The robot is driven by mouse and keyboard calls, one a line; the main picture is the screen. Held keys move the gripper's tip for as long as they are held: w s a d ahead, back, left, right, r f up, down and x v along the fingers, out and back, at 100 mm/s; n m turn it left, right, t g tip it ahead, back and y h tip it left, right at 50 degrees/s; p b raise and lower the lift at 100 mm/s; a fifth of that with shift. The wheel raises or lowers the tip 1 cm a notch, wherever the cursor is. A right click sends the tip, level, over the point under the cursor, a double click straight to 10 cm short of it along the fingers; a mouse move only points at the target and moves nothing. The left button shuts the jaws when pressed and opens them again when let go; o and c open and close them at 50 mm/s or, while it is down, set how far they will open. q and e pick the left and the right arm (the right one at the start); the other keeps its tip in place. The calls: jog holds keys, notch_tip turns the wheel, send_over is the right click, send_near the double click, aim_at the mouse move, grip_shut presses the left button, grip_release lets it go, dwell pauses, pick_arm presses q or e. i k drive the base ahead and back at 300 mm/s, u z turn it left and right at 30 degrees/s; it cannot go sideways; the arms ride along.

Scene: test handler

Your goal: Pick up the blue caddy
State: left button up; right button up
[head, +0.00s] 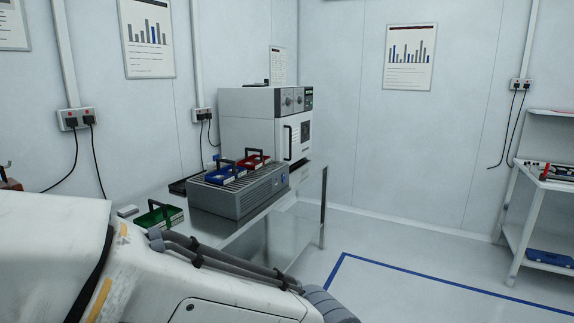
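The blue caddy (226,176) is a small open tray with a dark arched handle. It sits upright on top of a grey ribbed unit (240,198) on the bench along the left wall. A red caddy (254,162) stands just behind it on the same unit. A large white arm link of mine crosses the lower left of the head view, well in front of the bench. Neither of my grippers shows in the head view, and nothing is seen touching the blue caddy.
A green caddy (158,217) stands on the bench (285,212) left of the grey unit. A white oven-like machine (262,125) stands behind. A white shelf cart (548,185) is at the right. The floor (400,262) between is clear, with a blue line.

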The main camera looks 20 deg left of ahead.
aim_at(224, 171)
jog(key=u, duration=0.05)
jog(key=i, duration=1.65)
jog(key=u, duration=1)
jog(key=i, duration=0.95)
jog(key=u, duration=0.5)
